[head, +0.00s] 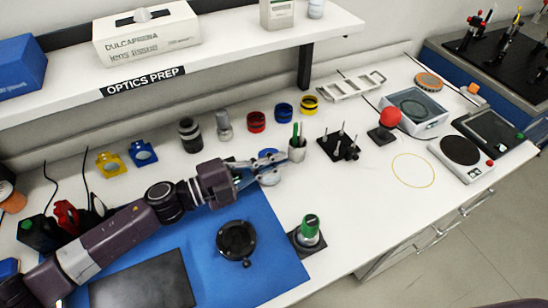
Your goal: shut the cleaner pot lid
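A small round thing with a blue top (268,154), which may be the cleaner pot's lid, is at the back of the bench, just behind my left gripper. The gripper partly covers it, so I cannot tell whether a pot is under it or how the lid sits. My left gripper (272,171) reaches in from the left over the back edge of the blue mat. Its fingers look spread apart, with nothing seen between them. Whether they touch the blue top is unclear. My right gripper is not in view.
A green-topped knob (309,228) and a black round mount (236,240) are nearer the front. A grey box with a clear window (414,110) stands at right. The white bench front is clear.

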